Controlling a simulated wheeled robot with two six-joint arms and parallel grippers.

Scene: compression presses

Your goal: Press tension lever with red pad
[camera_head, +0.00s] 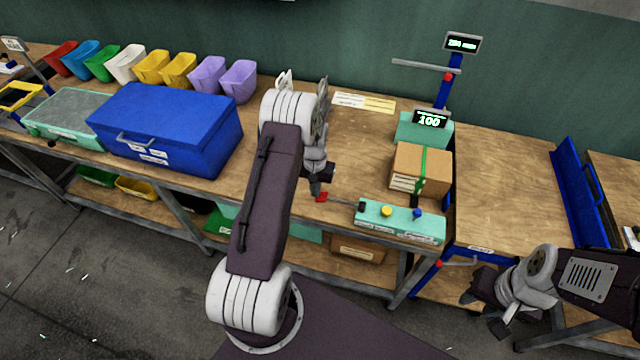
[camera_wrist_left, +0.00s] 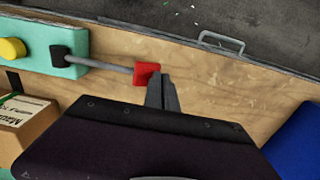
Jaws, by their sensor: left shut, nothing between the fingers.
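The tension lever (camera_head: 342,202) is a thin grey rod that sticks out to the left from a teal press box (camera_head: 402,222). A red pad (camera_head: 321,197) sits at its free end. In the left wrist view the rod (camera_wrist_left: 105,65) runs from a black pivot to the red pad (camera_wrist_left: 146,73). My left gripper (camera_head: 316,190) is shut and empty, its fingertips right at the red pad. The fingers (camera_wrist_left: 162,92) overlap the pad's edge in the wrist view; I cannot tell whether they touch. My right gripper (camera_head: 484,314) is at the lower right, away from the press; its finger gap is unclear.
The press box carries a yellow button (camera_head: 386,211) and a blue button (camera_head: 417,213). A cardboard box (camera_head: 421,165) with green strap stands behind it, on a scale reading 100. A large blue box (camera_head: 165,128) and coloured bins stand to the left. Wood around the lever is clear.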

